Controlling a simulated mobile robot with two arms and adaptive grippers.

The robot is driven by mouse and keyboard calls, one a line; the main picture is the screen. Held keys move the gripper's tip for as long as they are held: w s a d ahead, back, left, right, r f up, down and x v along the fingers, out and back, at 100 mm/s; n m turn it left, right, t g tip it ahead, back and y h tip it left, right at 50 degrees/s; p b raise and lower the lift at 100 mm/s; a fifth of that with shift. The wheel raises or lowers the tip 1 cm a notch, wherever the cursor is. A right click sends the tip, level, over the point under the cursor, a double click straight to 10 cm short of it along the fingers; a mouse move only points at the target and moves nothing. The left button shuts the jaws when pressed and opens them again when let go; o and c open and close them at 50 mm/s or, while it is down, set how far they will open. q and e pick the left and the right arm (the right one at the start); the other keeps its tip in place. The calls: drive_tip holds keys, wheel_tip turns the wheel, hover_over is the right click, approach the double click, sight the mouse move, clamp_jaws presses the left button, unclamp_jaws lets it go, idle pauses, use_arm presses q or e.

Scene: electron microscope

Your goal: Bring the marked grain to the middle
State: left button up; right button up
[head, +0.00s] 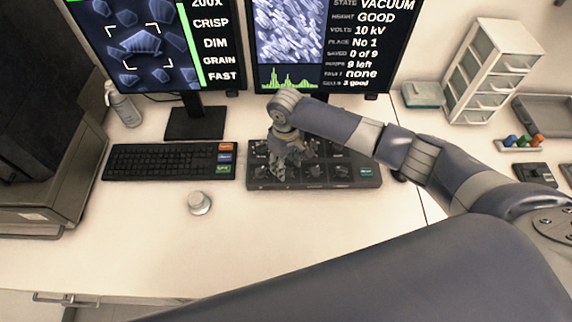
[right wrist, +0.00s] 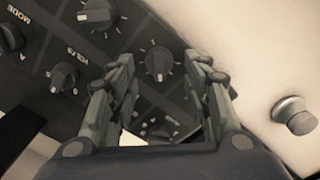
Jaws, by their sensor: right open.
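The left monitor (head: 196,98) shows a grey picture of several grains, with white corner brackets around a larger grain (head: 140,42) near the picture's middle. Its side text reads 200X, CRISP, DIM, GRAIN, FAST. The black control panel (head: 256,181) with knobs lies on the desk below the right monitor. My right gripper (head: 284,170) points down over the panel's left half. In the right wrist view it is open, its fingers on either side of a round black knob (right wrist: 159,62) with a tick-mark ring. Whether the fingers touch the knob cannot be told. My left gripper is not in view.
A keyboard (head: 165,162) lies left of the panel. A small round pale knob-like object (head: 199,203) stands in front of it. The right monitor (head: 290,30) stands behind the panel. A drawer unit (head: 490,72) is at the back right. The front desk is clear.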

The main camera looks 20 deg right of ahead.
sight(286, 168)
wheel_tip(286, 168, up, 11)
drive_tip(key=shift+f, duration=0.15)
drive_tip(key=shift+s+f, duration=0.1)
idle(1.5)
